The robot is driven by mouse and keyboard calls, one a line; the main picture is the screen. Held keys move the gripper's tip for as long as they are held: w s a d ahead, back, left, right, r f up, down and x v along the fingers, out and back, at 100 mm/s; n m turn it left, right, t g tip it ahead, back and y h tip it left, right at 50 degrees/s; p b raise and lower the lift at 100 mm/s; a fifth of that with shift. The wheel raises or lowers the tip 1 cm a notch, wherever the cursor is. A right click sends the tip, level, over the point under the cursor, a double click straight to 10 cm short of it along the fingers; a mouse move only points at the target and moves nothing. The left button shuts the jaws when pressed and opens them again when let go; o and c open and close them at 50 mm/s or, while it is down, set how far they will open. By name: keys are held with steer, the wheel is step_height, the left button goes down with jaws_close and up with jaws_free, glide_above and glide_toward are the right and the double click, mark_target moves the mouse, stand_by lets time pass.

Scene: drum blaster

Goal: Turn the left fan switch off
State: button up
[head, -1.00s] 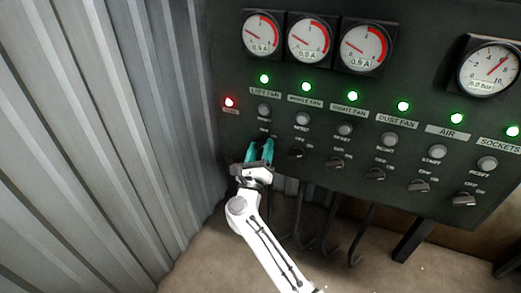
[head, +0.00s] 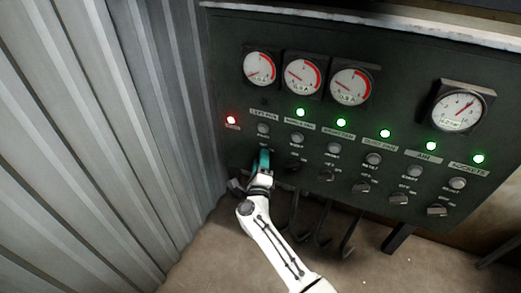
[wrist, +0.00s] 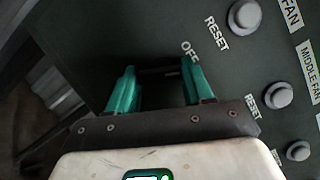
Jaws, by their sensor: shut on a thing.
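My gripper (head: 263,158) has teal fingers and is at the left end of the control panel, below the left fan label (head: 264,114). It also shows in the wrist view (wrist: 157,76), its fingers on both sides of the dark left fan switch (wrist: 160,72). The gripper is shut on this switch, and the fingers mostly hide it. The word OFF shows just beyond the fingertips in the wrist view. The lamp above the left fan label is dark. The left gauge (head: 260,68) has its needle low.
The other columns have green lamps (head: 341,122) lit, with reset buttons (head: 297,139) and dark switches (head: 327,176) below. A red lamp (head: 231,120) is lit at the panel's left edge. A corrugated metal wall (head: 110,130) stands close on the left. Cables hang below the panel.

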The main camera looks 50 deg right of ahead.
steer(key=n+p, duration=0.1)
steer(key=p, duration=0.1)
steer(key=n+y+p, duration=0.1)
steer(key=n+p, duration=0.2)
steer(key=p, duration=0.2)
steer(key=shift+r+n+g+y, duration=0.25)
steer(key=shift+n+g+y, duration=0.15)
steer(key=shift+f, duration=0.15)
steer(key=o, duration=1)
steer(key=shift+o, duration=0.2)
steer(key=p+v, duration=0.1)
steer(key=v, duration=0.9)
steer(key=shift+s+a+p, duration=0.25)
steer(key=shift+a+p, duration=0.1)
steer(key=shift+p, duration=0.05)
